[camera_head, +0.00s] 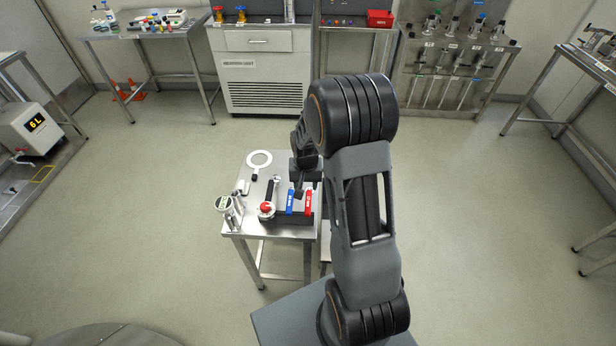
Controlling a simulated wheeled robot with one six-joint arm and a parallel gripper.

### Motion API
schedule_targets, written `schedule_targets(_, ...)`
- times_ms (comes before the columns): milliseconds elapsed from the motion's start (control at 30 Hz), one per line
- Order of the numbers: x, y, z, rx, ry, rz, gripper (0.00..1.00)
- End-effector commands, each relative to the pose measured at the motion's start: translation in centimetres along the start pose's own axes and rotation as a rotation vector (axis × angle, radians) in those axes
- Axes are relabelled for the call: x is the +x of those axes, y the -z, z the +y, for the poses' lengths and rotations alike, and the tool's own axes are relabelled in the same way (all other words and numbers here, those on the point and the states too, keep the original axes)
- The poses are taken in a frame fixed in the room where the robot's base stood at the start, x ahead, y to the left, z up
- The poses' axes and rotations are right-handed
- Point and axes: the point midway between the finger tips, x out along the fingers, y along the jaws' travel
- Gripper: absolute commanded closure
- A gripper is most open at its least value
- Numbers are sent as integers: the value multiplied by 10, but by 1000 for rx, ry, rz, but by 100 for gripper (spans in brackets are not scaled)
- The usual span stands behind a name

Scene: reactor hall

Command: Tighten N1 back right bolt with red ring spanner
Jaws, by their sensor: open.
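A small steel table (250,226) stands in front of me. On its right side a red-handled tool (309,203) with white lettering lies next to a blue-handled one (290,202) on a dark block or holder. The red one looks like the red ring spanner, but its ring end is hidden or too small to make out. My gripper (302,191) is low over these handles, pointing down, and is open. I cannot tell whether it touches them. My arm covers the table's right side. I cannot make out N1 or its back right bolt.
Benches, a grey cabinet (262,72) and a tool rack (455,60) line the back.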

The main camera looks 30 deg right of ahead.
Motion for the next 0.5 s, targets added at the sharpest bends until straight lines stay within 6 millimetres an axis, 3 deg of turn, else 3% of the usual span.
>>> schedule_targets(500, 50, 9, 9, 64, -12, -40, 53)
